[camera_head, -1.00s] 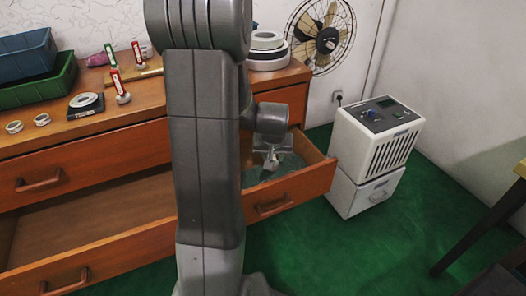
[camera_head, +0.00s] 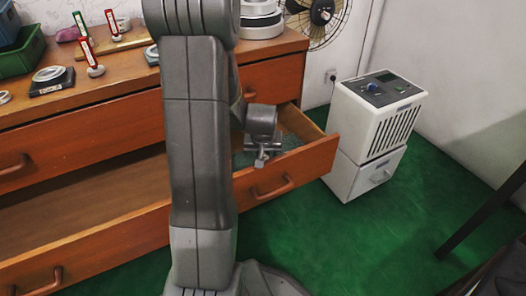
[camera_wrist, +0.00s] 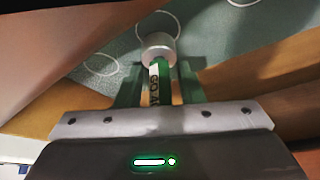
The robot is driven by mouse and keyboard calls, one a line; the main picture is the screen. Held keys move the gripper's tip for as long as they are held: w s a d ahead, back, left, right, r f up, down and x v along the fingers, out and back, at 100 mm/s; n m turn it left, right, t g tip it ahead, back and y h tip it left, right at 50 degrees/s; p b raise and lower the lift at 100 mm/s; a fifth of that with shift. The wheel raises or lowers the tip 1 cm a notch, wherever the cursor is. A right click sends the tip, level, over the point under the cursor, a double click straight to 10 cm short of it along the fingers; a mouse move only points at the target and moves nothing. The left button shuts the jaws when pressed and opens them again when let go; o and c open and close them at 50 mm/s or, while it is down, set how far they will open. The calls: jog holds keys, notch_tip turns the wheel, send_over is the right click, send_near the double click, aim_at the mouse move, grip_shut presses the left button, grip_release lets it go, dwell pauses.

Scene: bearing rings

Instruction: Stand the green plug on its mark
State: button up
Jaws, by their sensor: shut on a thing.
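In the wrist view, my gripper (camera_wrist: 160,92) is shut on a green plug (camera_wrist: 159,50). It has a pale round metal end and a green-and-white handle with dark lettering. The metal end points away from the wrist, toward a grey-green drawer lining (camera_wrist: 200,52). White ring marks show on that lining, one just beyond the plug's end (camera_wrist: 157,12) and another to its left (camera_wrist: 100,73). I cannot tell whether the plug touches the lining. In the head view, my gripper (camera_head: 261,158) is at the open drawer's (camera_head: 300,172) front edge, and the plug is hard to make out.
Another green-handled plug (camera_head: 79,22) and red-handled plugs (camera_head: 90,56) stand on the wooden chest top. Rings (camera_head: 262,22) are stacked at its right. A wider lower drawer (camera_head: 110,240) is also open. A white dehumidifier (camera_head: 378,115) stands right of the drawers.

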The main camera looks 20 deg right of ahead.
jog(key=shift+s+a+f, duration=0.15)
jog(key=shift+s+f, duration=0.1)
jog(key=shift+f, duration=0.2)
jog(key=shift+s+a+f, duration=0.1)
jog(key=shift+s+f, duration=0.15)
jog(key=shift+f, duration=0.2)
jog(key=shift+s+a+f+b, duration=0.1)
jog(key=shift+a+b, duration=0.15)
jog(key=shift+b, duration=0.15)
dwell(1.1)
jog(key=shift+r+p, duration=0.7)
jog(key=shift+r, duration=0.05)
jog(key=shift+w+r, duration=0.2)
jog(key=shift+r, duration=0.05)
jog(key=shift+w+d+r, duration=0.1)
jog(key=shift+w+d, duration=0.1)
jog(key=shift+d, duration=0.2)
jog(key=shift+w+d, duration=0.15)
jog(key=shift+d, duration=0.15)
dwell(0.6)
jog(key=shift+f, duration=0.2)
